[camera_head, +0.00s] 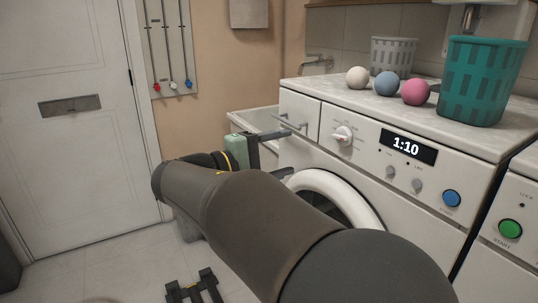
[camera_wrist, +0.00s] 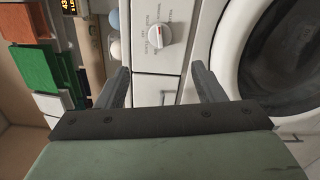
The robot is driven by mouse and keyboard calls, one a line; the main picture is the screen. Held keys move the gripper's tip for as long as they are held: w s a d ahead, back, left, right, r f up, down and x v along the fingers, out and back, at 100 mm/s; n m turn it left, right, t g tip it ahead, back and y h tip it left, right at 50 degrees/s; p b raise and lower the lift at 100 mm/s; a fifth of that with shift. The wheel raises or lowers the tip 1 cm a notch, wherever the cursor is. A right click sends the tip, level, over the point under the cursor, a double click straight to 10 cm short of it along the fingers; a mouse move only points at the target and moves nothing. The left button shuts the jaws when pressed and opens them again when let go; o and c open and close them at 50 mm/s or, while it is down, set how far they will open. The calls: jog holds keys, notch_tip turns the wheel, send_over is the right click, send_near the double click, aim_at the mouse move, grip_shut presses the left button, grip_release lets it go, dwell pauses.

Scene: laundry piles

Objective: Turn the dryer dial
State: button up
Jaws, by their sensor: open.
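The dryer dial (camera_head: 343,135) is a white round knob with a red mark, on the front panel of the white machine (camera_head: 305,82), between a drawer front and the display (camera_head: 408,147) reading 1:10. My gripper (camera_head: 287,153) is open and empty, to the left of and below the dial in the head view. In the wrist view the dial (camera_wrist: 159,36) shows beyond and between the two spread fingertips (camera_wrist: 160,70), apart from them. Its red mark shows there too. My arm hides part of the round door (camera_head: 335,190) in the head view.
White, blue and pink balls (camera_head: 415,92), a grey basket (camera_head: 393,55) and a teal basket (camera_head: 482,80) stand on the machine top. Small knobs (camera_head: 390,172) and a blue button (camera_head: 451,198) are right of the dial. A second machine (camera_head: 500,270) stands at right.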

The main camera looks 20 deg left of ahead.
jog(key=shift+v, duration=1.3)
jog(key=s+d+f+m+g+y+p, duration=0.15)
jog(key=d+g+p, duration=0.25)
jog(key=d, duration=0.7)
jog(key=s+d+f+m+g+y+p, duration=0.1)
jog(key=d+f+g+y+p, duration=0.25)
jog(key=d, duration=0.65)
jog(key=s+d+f+m+g+y+p, duration=0.2)
jog(key=s+d+m+y+p, duration=0.1)
jog(key=s, duration=0.6)
jog(key=s+d+f+m+g+y+p, duration=0.3)
jog(key=s+d+m+y+p, duration=0.1)
jog(key=s, duration=0.5)
jog(key=shift+m+y+p, duration=0.5)
jog(key=shift+m+p, duration=0.05)
jog(key=shift+p, duration=0.7)
jog(key=shift+s+d, duration=0.1)
